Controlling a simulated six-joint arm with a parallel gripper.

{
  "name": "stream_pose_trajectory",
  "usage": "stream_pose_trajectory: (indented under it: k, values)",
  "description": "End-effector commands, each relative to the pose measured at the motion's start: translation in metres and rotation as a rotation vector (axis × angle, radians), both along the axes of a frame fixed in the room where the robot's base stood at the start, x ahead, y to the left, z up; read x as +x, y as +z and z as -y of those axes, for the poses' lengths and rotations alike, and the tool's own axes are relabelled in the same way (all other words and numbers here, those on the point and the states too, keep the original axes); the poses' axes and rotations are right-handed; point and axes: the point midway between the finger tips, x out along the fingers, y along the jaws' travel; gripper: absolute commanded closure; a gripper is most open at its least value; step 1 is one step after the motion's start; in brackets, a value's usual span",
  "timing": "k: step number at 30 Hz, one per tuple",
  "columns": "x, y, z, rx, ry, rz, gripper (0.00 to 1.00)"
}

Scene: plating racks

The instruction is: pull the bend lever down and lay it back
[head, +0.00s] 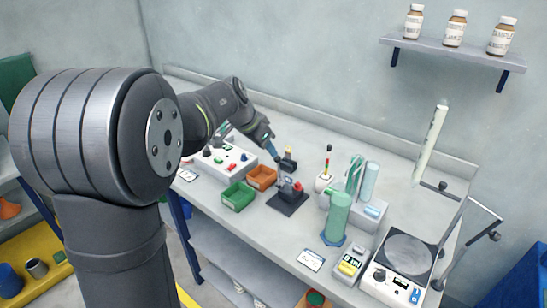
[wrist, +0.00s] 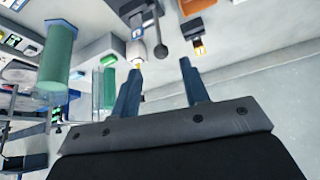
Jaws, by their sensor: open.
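The bend lever (wrist: 160,47) shows in the wrist view as a thin rod with a dark round knob, at the top centre. It seems to rise from a small bending fixture on a dark base plate (head: 288,204), in the middle of the bench in the head view. My gripper (wrist: 160,72) is open and empty. In the wrist view the knob appears beyond the fingertips and between them, with no contact visible. In the head view my gripper (head: 272,150) is above and behind the fixture. The lever is small there and its exact tilt is hard to tell.
A green bin (head: 238,197) and an orange bin (head: 262,178) stand left of the fixture. A black block with yellow (head: 288,160) is behind it. A white holder (head: 324,182) and a green cylinder (head: 338,215) stand to the right. The bench front is partly clear.

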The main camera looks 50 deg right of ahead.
Motion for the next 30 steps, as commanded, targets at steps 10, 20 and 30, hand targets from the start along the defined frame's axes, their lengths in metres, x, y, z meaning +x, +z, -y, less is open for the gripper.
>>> stream_pose_trajectory:
  k: [10,20,30]
  values:
    - [0.004,0.043,-0.025,0.0,0.0,-0.001,0.59]
    - [0.004,0.046,-0.026,0.0,-0.001,-0.001,0.59]
    - [-0.017,0.048,0.036,-0.068,-0.24,0.064,1.0]
